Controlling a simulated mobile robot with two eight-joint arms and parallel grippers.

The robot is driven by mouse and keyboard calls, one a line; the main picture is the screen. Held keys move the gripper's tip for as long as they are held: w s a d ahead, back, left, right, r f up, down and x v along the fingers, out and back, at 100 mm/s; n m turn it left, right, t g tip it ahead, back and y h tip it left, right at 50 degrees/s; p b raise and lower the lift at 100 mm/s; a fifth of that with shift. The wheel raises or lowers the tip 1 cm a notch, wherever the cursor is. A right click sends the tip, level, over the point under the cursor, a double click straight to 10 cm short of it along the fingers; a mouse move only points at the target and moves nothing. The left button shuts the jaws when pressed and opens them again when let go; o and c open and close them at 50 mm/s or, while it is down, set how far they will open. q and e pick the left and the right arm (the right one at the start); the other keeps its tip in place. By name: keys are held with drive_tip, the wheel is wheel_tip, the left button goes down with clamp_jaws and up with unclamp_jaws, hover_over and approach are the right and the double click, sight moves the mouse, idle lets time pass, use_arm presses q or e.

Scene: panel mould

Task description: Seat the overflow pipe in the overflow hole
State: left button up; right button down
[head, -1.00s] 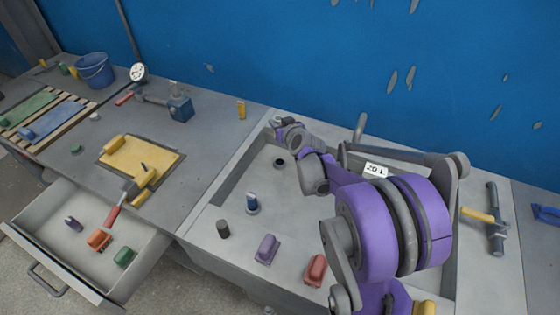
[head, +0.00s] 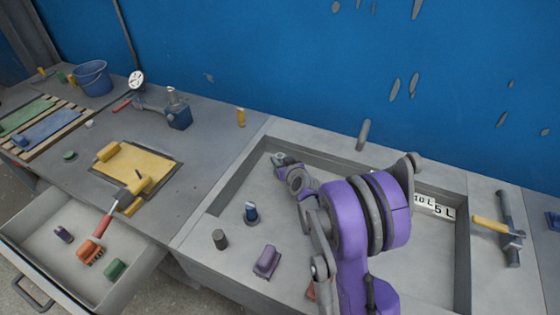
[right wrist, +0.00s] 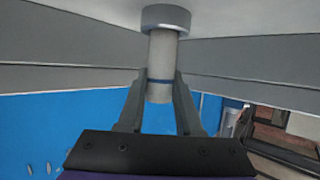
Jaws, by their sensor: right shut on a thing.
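My right gripper (head: 282,162) is low at the back left of the sunken basin, shut on a pale pipe with a dark blue band. In the right wrist view the pipe (right wrist: 162,52) stands between the two fingers (right wrist: 160,103). Its far end meets a round pale collar (right wrist: 166,17) against the grey basin surface. I cannot tell how deep it sits there. In the head view the gripper and arm largely cover the overflow hole's place. My left gripper is not in view.
Volume plates (head: 432,205) lie behind my arm. A hammer (head: 506,230) lies right of the basin. An open drawer (head: 40,240) is at the left.

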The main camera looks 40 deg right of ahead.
drive_tip(key=shift+f, duration=0.2)
drive_tip(key=c, duration=0.6)
unclamp_jaws()
drive_tip(key=shift+r, duration=0.1)
drive_tip(key=shift+r, duration=0.1)
drive_tip(key=shift+s+r, duration=0.15)
drive_tip(key=shift+s, duration=0.05)
drive_tip(key=p+v, duration=0.1)
drive_tip(key=v, duration=1)
drive_tip(key=shift+s+a+r, duration=0.1)
drive_tip(key=shift+s, duration=0.2)
